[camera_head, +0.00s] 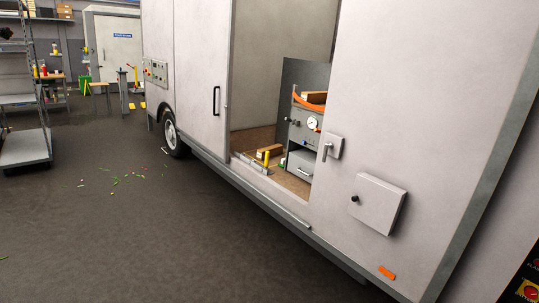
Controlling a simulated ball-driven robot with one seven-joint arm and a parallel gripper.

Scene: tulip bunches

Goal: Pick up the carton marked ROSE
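No carton with a readable ROSE mark shows. A small brown box (269,151) lies on the floor inside the open side of a white van, too small to read any mark. Another brown box (315,97) sits higher, on top of a grey unit inside the van, partly hidden by an orange hose. My gripper is not in view.
The white van (190,70) fills the middle and right, its side door open. A grey wheeled rack (25,147) stands at the left. Scattered green and coloured bits (117,180) lie on the dark floor. A stool (97,86) and shelves stand behind.

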